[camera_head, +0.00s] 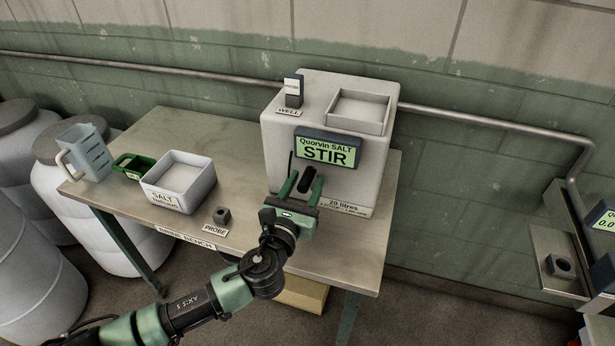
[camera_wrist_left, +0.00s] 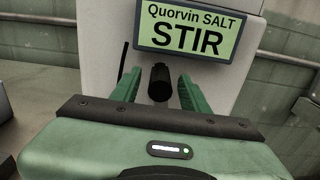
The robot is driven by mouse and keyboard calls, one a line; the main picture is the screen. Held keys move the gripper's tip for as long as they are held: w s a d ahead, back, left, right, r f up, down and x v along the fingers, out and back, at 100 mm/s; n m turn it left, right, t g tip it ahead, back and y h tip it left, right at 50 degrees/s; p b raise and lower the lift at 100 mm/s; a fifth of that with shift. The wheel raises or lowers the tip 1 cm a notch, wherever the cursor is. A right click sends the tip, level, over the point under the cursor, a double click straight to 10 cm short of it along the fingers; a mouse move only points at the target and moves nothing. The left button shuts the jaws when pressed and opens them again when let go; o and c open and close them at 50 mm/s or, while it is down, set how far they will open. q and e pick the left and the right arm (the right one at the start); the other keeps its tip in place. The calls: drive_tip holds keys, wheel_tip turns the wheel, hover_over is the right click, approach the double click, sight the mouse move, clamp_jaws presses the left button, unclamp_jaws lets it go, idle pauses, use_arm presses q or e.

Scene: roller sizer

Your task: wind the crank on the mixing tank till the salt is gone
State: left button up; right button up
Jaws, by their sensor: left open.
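The mixing tank (camera_head: 275,150) is a pale box on the bench, with a square opening (camera_head: 360,110) in its top. Its green display (camera_head: 325,148) reads "Quorvin SALT STIR", also in the left wrist view (camera_wrist_left: 194,30). A dark crank knob (camera_head: 305,181) stands out from the tank's front below the display; it also shows in the left wrist view (camera_wrist_left: 159,82). My left gripper (camera_head: 302,180) is open, its green fingers on either side of the knob. I cannot tell whether they touch it. The salt inside the tank cannot be made out. My right gripper is not in view.
On the bench (camera_head: 150,125) stand a white salt tub (camera_head: 165,197), a green scoop (camera_head: 128,166), a clear jug (camera_head: 88,150) and a small dark probe holder (camera_head: 222,215). Large drums (camera_head: 75,180) stand at left. A wall pipe (camera_head: 480,124) runs behind the tank.

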use_arm(q)
drive_tip(key=shift+x, duration=0.85)
clamp_jaws()
drive_tip(key=shift+a+f+n, duration=0.1)
drive_tip(key=shift+n, duration=0.2)
